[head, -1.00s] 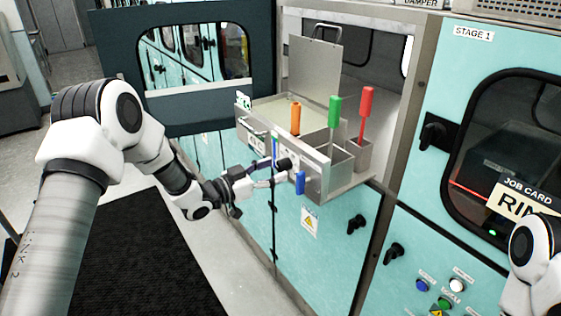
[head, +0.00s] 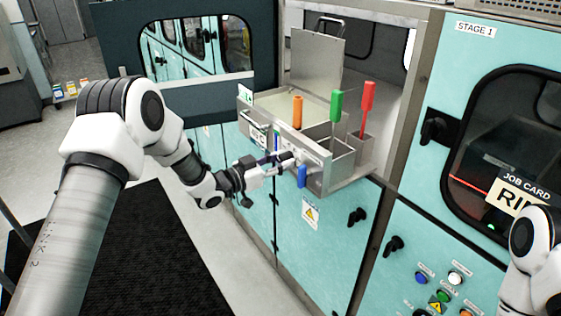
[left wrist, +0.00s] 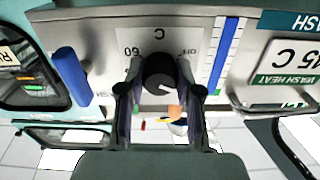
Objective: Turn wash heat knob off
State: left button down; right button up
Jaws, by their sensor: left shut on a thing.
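The wash heat knob is a round black knob (left wrist: 160,72) on the metal front of the tank unit. It sits in the middle of the left wrist view, on a white dial plate (left wrist: 130,42) with upside-down "OFF", "60" and "C" markings. My left gripper (left wrist: 160,90) is shut on the knob, with one dark finger on each side. In the head view my left gripper (head: 279,167) reaches the tank front from the left. The knob's pointer direction is not clear. My right gripper is out of the frame.
A blue handle (head: 302,176) juts out right of the knob. A "45 C" wash heat display (left wrist: 285,72) sits beside a blue scale (left wrist: 222,55). Orange (head: 297,112), green (head: 337,105) and red (head: 369,95) handles stand above the tank (head: 340,182).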

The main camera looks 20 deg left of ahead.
pick_arm(q)
jog(key=n, duration=0.3)
jog(key=shift+b, duration=0.35)
jog(key=n, duration=0.2)
jog(key=shift+n, duration=0.3)
jog(key=n, duration=0.6)
jog(key=shift+r, duration=0.1)
jog(key=c, duration=0.8)
grip_release()
jog(key=shift+d, duration=0.1)
jog(key=shift+o, duration=0.2)
